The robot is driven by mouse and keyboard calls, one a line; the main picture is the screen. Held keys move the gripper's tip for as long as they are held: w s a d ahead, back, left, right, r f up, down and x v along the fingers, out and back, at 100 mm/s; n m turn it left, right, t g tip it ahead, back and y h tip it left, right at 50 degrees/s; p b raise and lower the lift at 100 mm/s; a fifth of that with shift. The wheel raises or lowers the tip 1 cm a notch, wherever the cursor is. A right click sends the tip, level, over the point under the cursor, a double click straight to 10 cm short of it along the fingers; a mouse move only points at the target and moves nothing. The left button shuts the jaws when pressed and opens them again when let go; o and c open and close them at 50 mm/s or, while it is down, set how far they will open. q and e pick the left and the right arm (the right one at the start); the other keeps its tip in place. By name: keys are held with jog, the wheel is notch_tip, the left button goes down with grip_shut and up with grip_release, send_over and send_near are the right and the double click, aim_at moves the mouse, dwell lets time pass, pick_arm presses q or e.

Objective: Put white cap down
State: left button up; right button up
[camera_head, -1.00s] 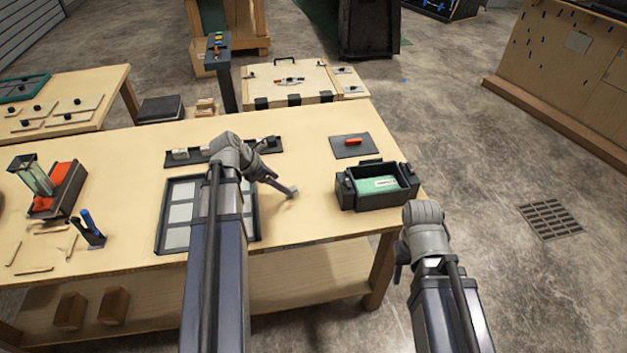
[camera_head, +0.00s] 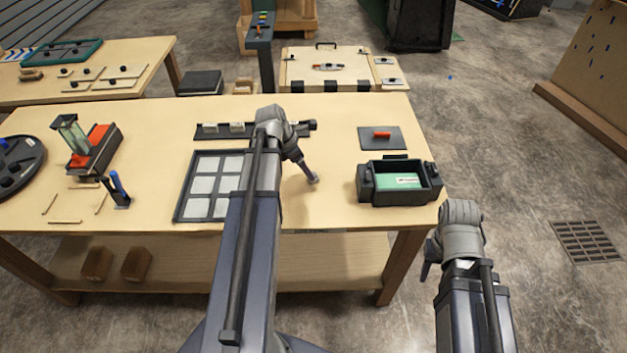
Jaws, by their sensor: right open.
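Two small white caps sit side by side on a dark strip rack (camera_head: 268,131) at the back of the table, the left cap (camera_head: 210,128) and the right cap (camera_head: 237,127). A dark-framed panel with pale square tiles (camera_head: 203,185) lies in front of the rack, partly hidden by my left arm. My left gripper (camera_head: 312,179) points down over bare tabletop, right of the panel. Its jaws are too small to read, and I cannot tell whether it holds anything. My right gripper (camera_head: 427,270) is open beyond the table's right front corner, clear of the caps.
A red-and-black device (camera_head: 93,150) and a blue-topped stand (camera_head: 117,189) are at left. Tabletop between panel and box is clear.

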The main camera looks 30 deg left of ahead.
pick_arm(q)
jog(key=shift+w+b+x, duration=0.15)
jog(key=shift+b+x, duration=1.05)
jog(key=shift+x, duration=0.1)
jog(key=shift+w+b+x, duration=0.15)
jog(key=shift+b+x, duration=1)
jog(key=shift+x, duration=0.2)
jog(key=shift+r, duration=0.15)
jog(key=shift+c, duration=0.3)
grip_shut()
